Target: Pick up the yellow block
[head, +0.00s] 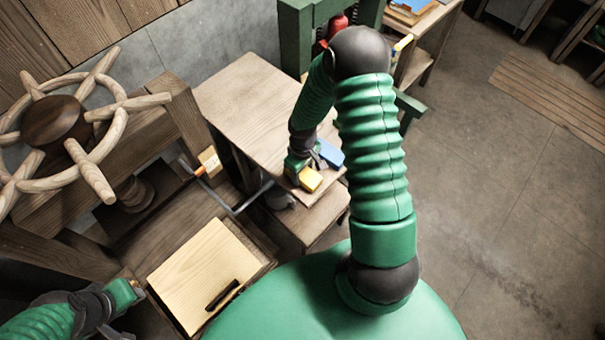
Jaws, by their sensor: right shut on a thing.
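The yellow block (310,179) is small and sits at the front edge of the wooden table, at the tip of my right arm. My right gripper (304,166) points down there and is shut on the yellow block. A blue block (330,153) lies just beyond it to the right, close to the gripper's dark finger. Whether the yellow block touches the tabletop cannot be told. My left gripper (128,309) is at the lower left, apart from the blocks; its jaws are only partly clear.
The wooden table (240,95) is bare on its left side. A large wooden spoked wheel (55,122) stands at the left. A pale board (205,265) with a dark bar (222,294) lies in front. A green frame (296,40) stands behind the table. The floor at the right is open.

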